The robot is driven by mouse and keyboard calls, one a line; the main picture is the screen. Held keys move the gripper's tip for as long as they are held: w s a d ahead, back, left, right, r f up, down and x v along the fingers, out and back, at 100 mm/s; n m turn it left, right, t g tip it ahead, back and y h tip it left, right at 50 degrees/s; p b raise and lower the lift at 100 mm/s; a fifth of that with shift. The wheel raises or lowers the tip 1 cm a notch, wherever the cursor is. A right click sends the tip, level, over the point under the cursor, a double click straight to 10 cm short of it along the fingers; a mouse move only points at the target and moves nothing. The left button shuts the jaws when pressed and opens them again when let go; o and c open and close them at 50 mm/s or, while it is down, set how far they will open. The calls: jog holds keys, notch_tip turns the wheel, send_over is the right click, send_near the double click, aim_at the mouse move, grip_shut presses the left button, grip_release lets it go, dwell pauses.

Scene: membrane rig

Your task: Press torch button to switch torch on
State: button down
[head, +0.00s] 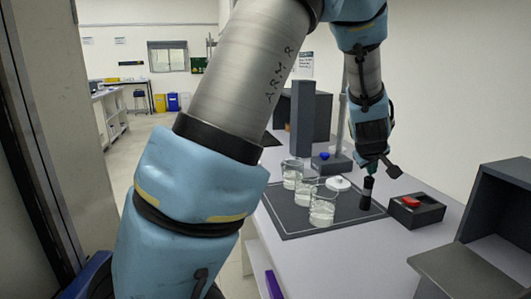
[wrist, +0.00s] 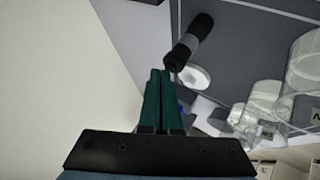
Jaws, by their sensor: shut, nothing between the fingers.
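The torch (head: 367,193) looks like a black cylinder standing upright near the right edge of the dark mat. It also shows in the wrist view (wrist: 188,42), with a grey band around its middle. My gripper (head: 370,172) is right above its top end in the head view. In the wrist view my gripper's green fingers (wrist: 160,72) are shut together and empty, with their tips close to the torch's near end. I cannot tell whether they touch it. The torch's button cannot be made out, nor any light.
Several glass beakers (head: 321,212) stand on the dark mat (head: 345,222) left of the torch, with a white disc (head: 338,184) behind. A dark box with a red part (head: 411,202) sits to the right. A grey cabinet (head: 500,215) stands far right. The front table is mostly clear.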

aim_at(370, 180)
dwell(0.4)
jog(key=shift+r+p, duration=0.75)
jog(key=shift+p, duration=0.05)
notch_tip(370, 180, up, 6)
jog(key=p, duration=0.6)
jog(key=s+a+f+m+g+y, duration=0.1)
jog(key=a, duration=0.8)
jog(key=s+a+f+g+y, duration=0.1)
jog(key=a+f, duration=0.1)
jog(key=a, duration=0.6)
jog(key=s+a+f+m+g+y, duration=0.1)
jog(key=s+a+g, duration=0.1)
jog(key=s+a, duration=0.4)
jog(key=s+a+f+m+g+y, duration=0.1)
jog(key=s+a+g, duration=0.1)
jog(key=s+a, duration=0.5)
jog(key=a, duration=0.6)
jog(key=shift+s+f+m+y+b, duration=0.3)
jog(key=shift+f+m+b, duration=0.1)
